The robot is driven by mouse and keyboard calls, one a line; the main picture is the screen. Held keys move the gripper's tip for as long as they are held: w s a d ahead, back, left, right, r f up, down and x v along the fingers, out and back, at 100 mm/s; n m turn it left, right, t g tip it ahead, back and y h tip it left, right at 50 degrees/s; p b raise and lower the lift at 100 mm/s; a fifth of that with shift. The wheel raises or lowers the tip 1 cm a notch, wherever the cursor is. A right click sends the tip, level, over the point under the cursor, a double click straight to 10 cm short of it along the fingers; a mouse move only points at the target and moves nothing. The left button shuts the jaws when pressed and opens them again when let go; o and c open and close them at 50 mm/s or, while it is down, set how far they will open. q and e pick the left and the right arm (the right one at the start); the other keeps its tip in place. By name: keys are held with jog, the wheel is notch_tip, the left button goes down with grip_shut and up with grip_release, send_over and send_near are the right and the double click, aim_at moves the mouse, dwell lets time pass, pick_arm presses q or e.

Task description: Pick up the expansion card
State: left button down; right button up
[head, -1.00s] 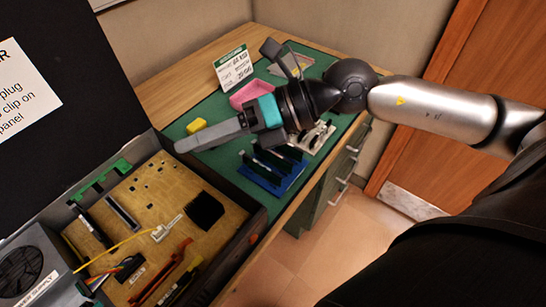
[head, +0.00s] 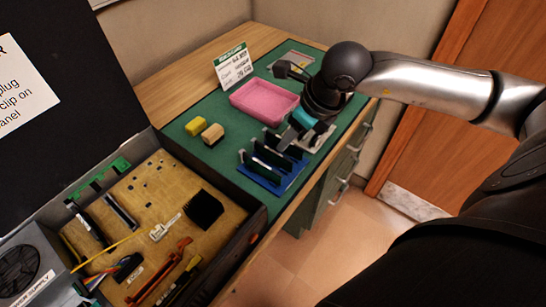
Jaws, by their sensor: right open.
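Dark upright expansion cards (head: 268,158) with light metal brackets stand side by side in a blue rack (head: 262,181) on the green mat. The labels on them are too small to read, so I cannot tell one card type from another. My right gripper (head: 284,145) is open and points down over the back right end of the rack, close to the card tops. I cannot tell whether its fingers touch a card. The gripper and arm hide part of the rack's far end and the pale holder behind it. My left gripper is out of view.
A pink tray (head: 262,103), a yellow block (head: 196,126), a tan block (head: 213,134) and a sign (head: 233,68) are on the bench. An open computer case (head: 250,228) with a board fills the lower left. The green mat (head: 225,160) is clear left of the rack.

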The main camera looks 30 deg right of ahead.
aim_at(278, 154)
jog(key=x, duration=0.3)
jog(key=b+x, duration=0.1)
jog(key=x, duration=0.4)
jog(key=shift+a+f, duration=0.2)
grip_shut()
